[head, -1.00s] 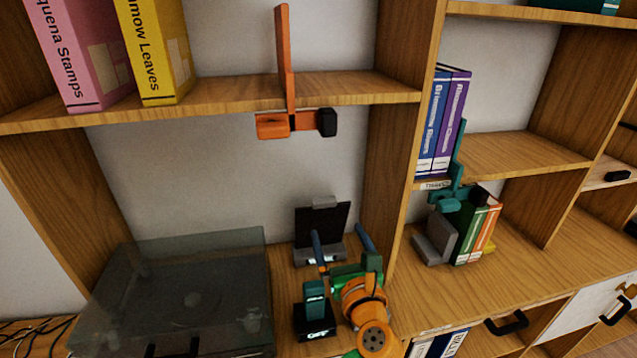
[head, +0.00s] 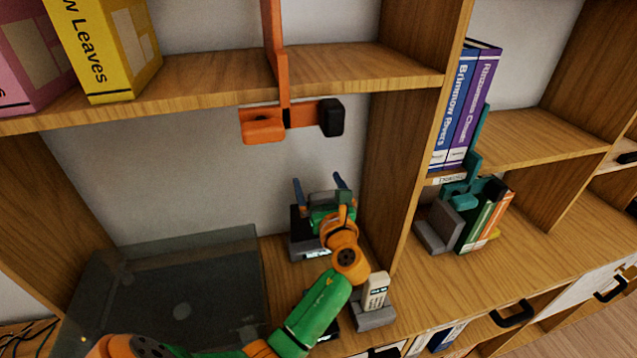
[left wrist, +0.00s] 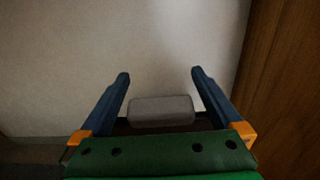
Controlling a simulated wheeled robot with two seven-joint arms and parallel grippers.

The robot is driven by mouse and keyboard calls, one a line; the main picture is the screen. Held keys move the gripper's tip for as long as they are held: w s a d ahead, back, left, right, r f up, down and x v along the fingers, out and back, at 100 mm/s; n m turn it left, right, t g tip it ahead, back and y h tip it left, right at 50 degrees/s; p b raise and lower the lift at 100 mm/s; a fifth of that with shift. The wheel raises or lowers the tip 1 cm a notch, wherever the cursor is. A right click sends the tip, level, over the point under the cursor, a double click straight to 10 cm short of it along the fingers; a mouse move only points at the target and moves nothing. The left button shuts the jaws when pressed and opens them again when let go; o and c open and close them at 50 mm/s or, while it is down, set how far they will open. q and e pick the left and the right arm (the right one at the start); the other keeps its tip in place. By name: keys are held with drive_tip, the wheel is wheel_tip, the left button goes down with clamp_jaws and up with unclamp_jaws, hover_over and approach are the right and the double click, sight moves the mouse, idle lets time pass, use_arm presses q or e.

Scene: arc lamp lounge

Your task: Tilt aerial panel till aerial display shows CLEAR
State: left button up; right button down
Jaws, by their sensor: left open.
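The aerial panel (head: 296,222), a dark upright plate, stands on the lower shelf board near the right divider. My left gripper (head: 319,182) hides most of it in the head view. A grey block (left wrist: 161,112), apparently the panel's top tab, lies between the fingers in the left wrist view. My left gripper's blue fingers are open on either side of it, with gaps and no clear contact. A small lit strip (head: 316,253) at the panel's foot may be the aerial display; its text is unreadable. My right gripper is not in view.
A smoky-lidded box (head: 170,300) stands left of the panel. An orange bracket (head: 264,128) hangs from the shelf above. A grey stand (head: 374,316) holding a pale device is at the front, right of my arm. The wooden divider (head: 392,185) is close on the right.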

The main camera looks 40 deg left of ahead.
use_arm(q)
drive_tip(key=shift+s+d+r, duration=0.1)
drive_tip(key=shift+s+d, duration=0.05)
drive_tip(key=c, duration=0.8)
clamp_jaws()
drive_tip(key=b, duration=0.1)
drive_tip(key=s+d+f+b, duration=0.1)
drive_tip(key=shift+s+d+f+t+y+b, duration=0.15)
drive_tip(key=shift+d+t+y+b, duration=0.15)
drive_tip(key=shift+t+y, duration=0.1)
drive_tip(key=shift+p+v, duration=0.55)
drive_tip(key=shift+v, duration=0.5)
drive_tip(key=o, duration=0.8)
unclamp_jaws()
drive_tip(key=shift+d, duration=0.1)
drive_tip(key=shift+s+d+r, duration=0.15)
drive_tip(key=shift+s+r, duration=0.05)
drive_tip(key=b, duration=0.2)
approach(324, 202)
drive_tip(key=shift+x, duration=1.05)
